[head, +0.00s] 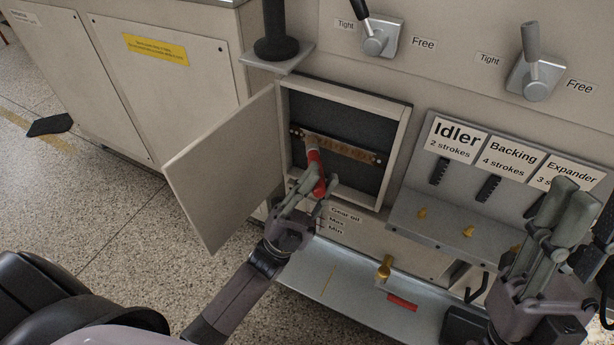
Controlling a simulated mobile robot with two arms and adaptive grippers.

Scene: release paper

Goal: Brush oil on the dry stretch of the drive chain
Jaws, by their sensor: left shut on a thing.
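The drive chain (358,152) is a brown strip running across the dark inside of an open recessed box in the machine front. Its left part is partly behind the brush, and I cannot tell which stretch is dry. My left gripper (316,192) is shut on the red handle of a brush (317,168), just in front of the box's lower left. The brush head points up at the left part of the chain; whether it touches cannot be told. My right gripper (572,190) is at the right, in front of the label panel, with no object visible in it.
The box's door (222,165) stands open to the left, close to my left arm. A grey shelf (425,232) with brass knobs juts out at the right. Below is a metal tray (330,285) with a red item (403,302). Two levers are above.

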